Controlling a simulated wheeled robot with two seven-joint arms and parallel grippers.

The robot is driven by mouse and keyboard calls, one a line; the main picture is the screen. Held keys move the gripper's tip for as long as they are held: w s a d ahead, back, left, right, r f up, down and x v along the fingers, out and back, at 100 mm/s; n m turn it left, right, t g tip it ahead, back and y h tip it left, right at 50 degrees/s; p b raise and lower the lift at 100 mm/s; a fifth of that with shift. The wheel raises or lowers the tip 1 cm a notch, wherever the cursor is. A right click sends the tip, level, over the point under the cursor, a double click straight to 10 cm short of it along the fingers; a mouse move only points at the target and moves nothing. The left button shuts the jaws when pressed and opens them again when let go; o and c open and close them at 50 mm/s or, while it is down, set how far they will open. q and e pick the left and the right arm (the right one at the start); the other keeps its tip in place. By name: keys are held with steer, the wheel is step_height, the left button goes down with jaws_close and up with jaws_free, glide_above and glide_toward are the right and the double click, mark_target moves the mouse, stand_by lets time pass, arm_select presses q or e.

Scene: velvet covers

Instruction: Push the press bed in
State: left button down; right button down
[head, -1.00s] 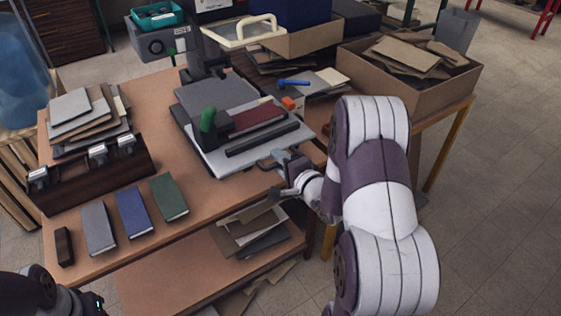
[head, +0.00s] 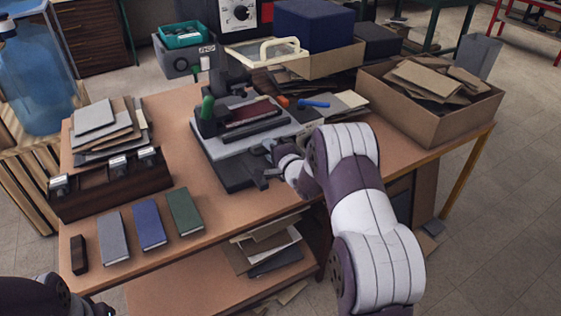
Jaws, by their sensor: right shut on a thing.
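The press stands on the brown table, with a dark base (head: 235,176) at its front and a green-knobbed lever (head: 208,107) at its left. A dark red cover (head: 248,112) and a dark bar lie on the bed. My right gripper (head: 264,157) is at the bed's front edge, shut on the bed's handle, which it mostly hides.
Grey, blue (head: 150,226) and green books lie at the table's front left, beside a dark wooden rack (head: 110,188) and a stack of boards. A blue-handled tool (head: 314,104) lies right of the press. A cardboard box (head: 432,125) of scraps stands at the right.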

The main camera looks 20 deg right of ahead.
steer(key=shift+x, duration=1.5)
steer(key=shift+a, duration=0.1)
steer(key=c, duration=1.2)
jaws_free()
steer(key=shift+w, duration=0.1)
steer(key=shift+r, duration=0.1)
steer(key=v, duration=1.2)
steer(key=shift+s+r, duration=0.1)
steer(key=shift+s, duration=0.25)
